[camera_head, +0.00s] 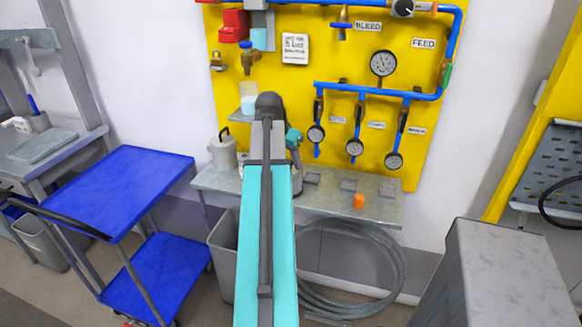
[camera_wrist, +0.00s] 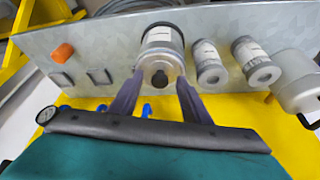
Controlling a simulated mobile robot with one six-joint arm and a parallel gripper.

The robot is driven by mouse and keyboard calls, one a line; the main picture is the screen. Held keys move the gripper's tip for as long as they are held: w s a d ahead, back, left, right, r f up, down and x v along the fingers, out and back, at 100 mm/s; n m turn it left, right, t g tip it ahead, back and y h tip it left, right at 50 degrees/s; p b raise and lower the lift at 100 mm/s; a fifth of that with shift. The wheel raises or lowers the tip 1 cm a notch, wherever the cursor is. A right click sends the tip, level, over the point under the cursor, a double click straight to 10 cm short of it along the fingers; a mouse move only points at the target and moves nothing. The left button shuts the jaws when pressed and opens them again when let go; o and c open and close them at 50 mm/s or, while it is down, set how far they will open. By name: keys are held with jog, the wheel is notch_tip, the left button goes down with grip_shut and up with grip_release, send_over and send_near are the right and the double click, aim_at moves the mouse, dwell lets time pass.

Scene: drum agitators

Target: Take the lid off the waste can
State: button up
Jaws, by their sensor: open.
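In the wrist view a grey metal can (camera_wrist: 161,38) with a white label stands on the bench. I take it for the waste can, but cannot read its label. Its round lid (camera_wrist: 148,64) is on, with a dark knob in the middle. My gripper (camera_wrist: 160,76) is open, with one dark finger on each side of the knob. I cannot tell whether the fingers touch the lid. In the head view my arm covers most of this spot and hides the fingers.
Two smaller labelled jars (camera_wrist: 208,62) and a larger pale can (camera_wrist: 298,82) stand beside it on the metal bench (camera_head: 330,205). An orange piece (camera_head: 359,201) lies on the bench. A yellow panel (camera_head: 350,80) with pipes and gauges rises behind. A blue cart (camera_head: 125,190) stands left.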

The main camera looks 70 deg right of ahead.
grip_shut()
jog(key=shift+r, duration=0.2)
dwell(0.3)
jog(key=shift+d+r+b, duration=0.1)
jog(key=shift+r+b, duration=0.45)
jog(key=shift+r, duration=1)
jog(key=w+a+r+b, duration=0.1)
jog(key=a+b, duration=0.1)
jog(key=a, duration=1.4)
jog(key=shift+w+r, duration=0.25)
